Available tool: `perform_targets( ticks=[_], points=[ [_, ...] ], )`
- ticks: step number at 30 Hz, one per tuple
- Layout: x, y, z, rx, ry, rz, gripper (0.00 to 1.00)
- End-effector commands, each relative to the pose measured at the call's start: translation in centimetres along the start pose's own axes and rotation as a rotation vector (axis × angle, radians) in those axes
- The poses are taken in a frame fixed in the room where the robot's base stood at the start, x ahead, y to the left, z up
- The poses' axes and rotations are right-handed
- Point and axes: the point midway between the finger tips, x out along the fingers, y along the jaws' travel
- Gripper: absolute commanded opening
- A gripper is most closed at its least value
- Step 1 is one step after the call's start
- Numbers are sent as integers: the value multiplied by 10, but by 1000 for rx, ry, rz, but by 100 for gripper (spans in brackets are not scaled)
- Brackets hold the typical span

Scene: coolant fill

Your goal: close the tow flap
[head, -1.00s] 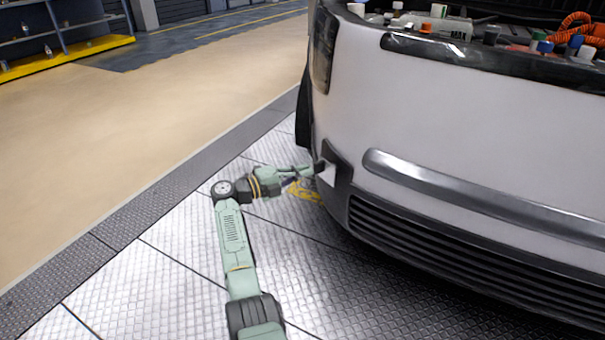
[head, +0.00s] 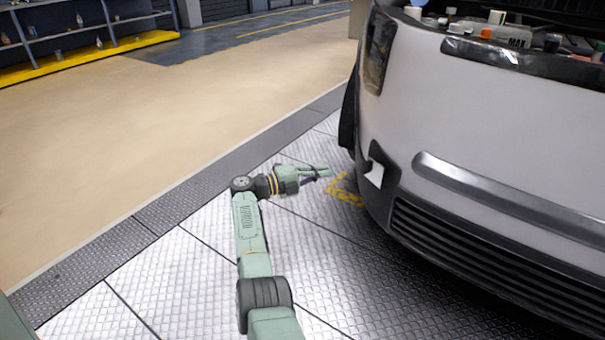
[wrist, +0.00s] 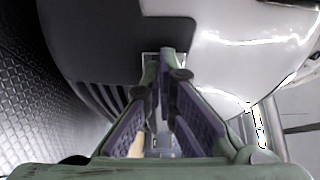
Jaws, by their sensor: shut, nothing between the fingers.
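The tow flap (head: 376,174) shows in the head view as a small white panel in the dark trim at the bumper's corner. A dark shape sits just above it. I cannot tell how far the flap stands open. My gripper (head: 328,172) is to the left of the flap, apart from the bumper, with its fingers pointing toward the car. In the wrist view my gripper (wrist: 158,56) has its fingertips together and empty, in front of the dark trim (wrist: 120,45). The fingers hide part of the bumper there, and I cannot make out the flap clearly.
The white car front (head: 480,110) fills the right side, with a silver bar (head: 510,195) and a dark slatted grille (head: 450,240). Its engine bay is open above. A yellow floor mark (head: 345,192) lies below my gripper.

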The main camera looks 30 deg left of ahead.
Motion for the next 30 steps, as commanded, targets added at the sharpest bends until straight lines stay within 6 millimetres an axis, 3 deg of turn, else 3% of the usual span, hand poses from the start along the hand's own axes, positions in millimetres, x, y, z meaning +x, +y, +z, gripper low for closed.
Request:
perform_targets(
  ticks=[5,12,24,27,29,30],
  points=[
    [-21,2,17,2,-3,0,0],
    [-34,4,28,2,0,1,0],
    [-39,-4,32,5,-5,-6,0],
    [-35,-23,40,40,-37,-44,0],
    [-32,-47,50,80,-78,-95,0],
    [-31,-69,57,111,-115,-141,0]
  ],
)
